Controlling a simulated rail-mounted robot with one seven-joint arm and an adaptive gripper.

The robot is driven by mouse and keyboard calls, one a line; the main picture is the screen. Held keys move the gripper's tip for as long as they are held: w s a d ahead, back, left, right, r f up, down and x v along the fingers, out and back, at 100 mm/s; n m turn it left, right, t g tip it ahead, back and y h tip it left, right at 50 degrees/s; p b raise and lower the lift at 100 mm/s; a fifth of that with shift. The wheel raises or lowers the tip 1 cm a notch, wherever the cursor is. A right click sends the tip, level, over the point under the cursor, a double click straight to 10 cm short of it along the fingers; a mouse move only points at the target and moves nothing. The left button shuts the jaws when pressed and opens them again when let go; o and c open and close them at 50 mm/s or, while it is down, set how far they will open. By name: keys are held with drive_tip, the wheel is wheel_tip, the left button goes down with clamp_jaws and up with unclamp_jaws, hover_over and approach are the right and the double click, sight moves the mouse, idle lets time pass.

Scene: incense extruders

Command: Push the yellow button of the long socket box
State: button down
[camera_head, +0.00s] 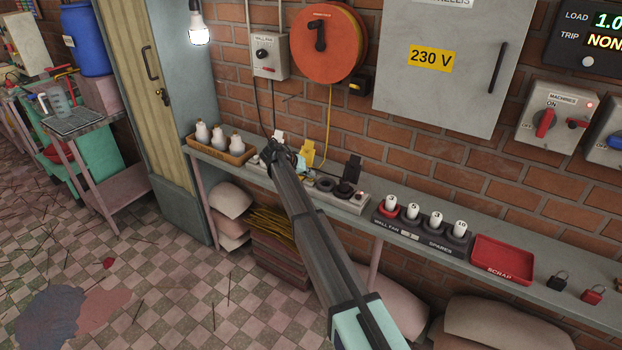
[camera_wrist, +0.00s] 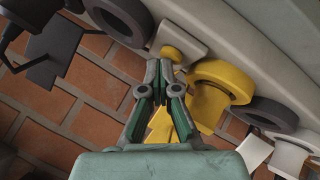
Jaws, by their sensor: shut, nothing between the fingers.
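The long socket box (camera_head: 345,201) lies on the wall shelf in the head view, partly hidden by my arm. Its pale body (camera_wrist: 270,75) runs diagonally across the upper right of the wrist view. The yellow button (camera_wrist: 172,53) is a small round knob on a pale block of the box. My gripper (camera_wrist: 160,66) is shut and empty, with its fingertips right beside the button; I cannot tell whether they touch it. In the head view my gripper (camera_head: 270,150) is over the left part of the box, and the button cannot be made out.
A yellow plug (camera_head: 307,153) and a black plug (camera_head: 352,168) stand at the box. The yellow plug's round socket (camera_wrist: 224,76) is close right of my fingertips. A wooden tray of bulbs (camera_head: 238,157) is to the left; a fuse rack (camera_head: 420,231) and a red scrap tray (camera_head: 502,260) are right.

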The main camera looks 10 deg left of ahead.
sight(309, 179)
drive_tip(key=shift+r, duration=0.5)
drive_tip(key=shift+r+p, duration=0.4)
drive_tip(key=shift+r, duration=2.45)
idle(0.5)
